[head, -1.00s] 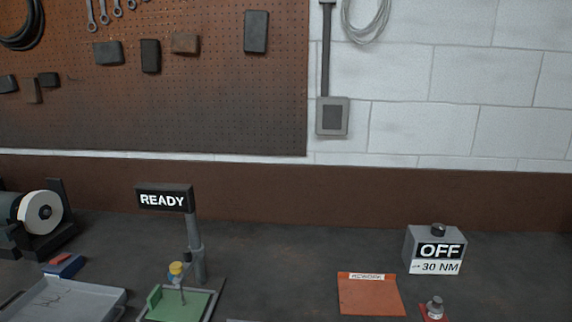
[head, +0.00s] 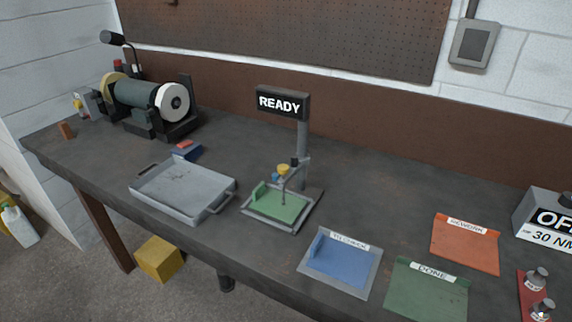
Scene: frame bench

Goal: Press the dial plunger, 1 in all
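A dial gauge stand (head: 302,150) stands on the bench near the middle of the head view. Its black sign (head: 282,103) reads READY. Below the sign, a small yellow-topped part (head: 283,169) and a thin downward stem sit over a green plate (head: 278,205) in a grey frame. Which part is the dial plunger is too small to tell. Neither of my grippers shows in the head view.
A grey metal tray (head: 183,192) lies left of the stand, and a bench grinder (head: 150,105) stands at the back left. Blue (head: 342,264), green (head: 425,291) and orange (head: 465,243) mats lie to the right. A grey box (head: 545,215) reading OFF, 30 NM is at the right edge.

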